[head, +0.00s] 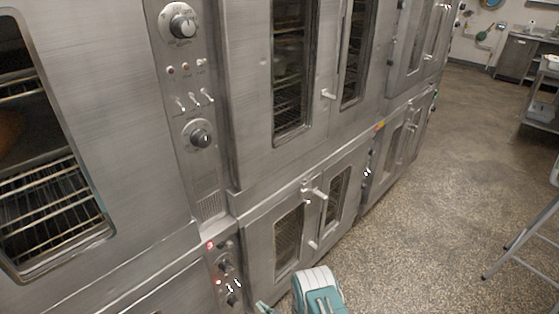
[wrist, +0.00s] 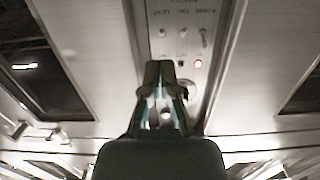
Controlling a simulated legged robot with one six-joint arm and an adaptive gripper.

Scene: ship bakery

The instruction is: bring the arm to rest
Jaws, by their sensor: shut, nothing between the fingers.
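My gripper (wrist: 159,68) shows in the wrist view, its two fingers together in front of an oven control panel. It is shut and holds nothing. In the head view a teal and white part of my arm (head: 318,291) shows at the bottom centre, close to the lower oven doors. The gripper's fingertips cannot be made out there.
Steel ovens (head: 285,165) stand stacked along the left and centre, with protruding door handles (head: 328,95) and a control panel (head: 190,100) with knobs and switches. Open speckled floor (head: 430,210) lies to the right. A metal stand leg (head: 520,240) and a table (head: 540,95) are at the right edge.

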